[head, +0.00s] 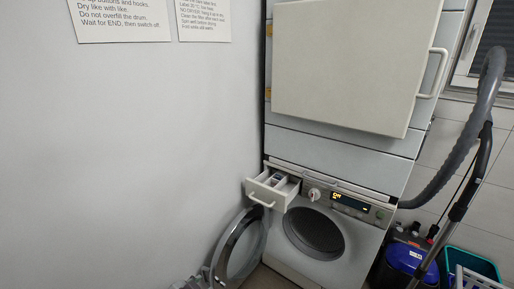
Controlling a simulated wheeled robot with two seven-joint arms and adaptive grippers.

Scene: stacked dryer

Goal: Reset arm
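The washing machine (290,255) stands at the lower middle of the head view. Its round door (241,243) is swung open to the left, and the dark drum opening (314,232) shows. The detergent drawer (272,189) is pulled out at its top left. Above it, a large pale panel door (345,65) with a handle (434,74) on its right stands out from the stacked unit. A grey mechanical part, which looks like my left gripper (193,282), shows at the bottom edge beside the round door. Its fingers are mostly cut off. My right gripper is not in view.
A vacuum hose and tube (465,190) run down the right side. A bare wall (120,150) fills the left, with printed signs (122,18) at the top.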

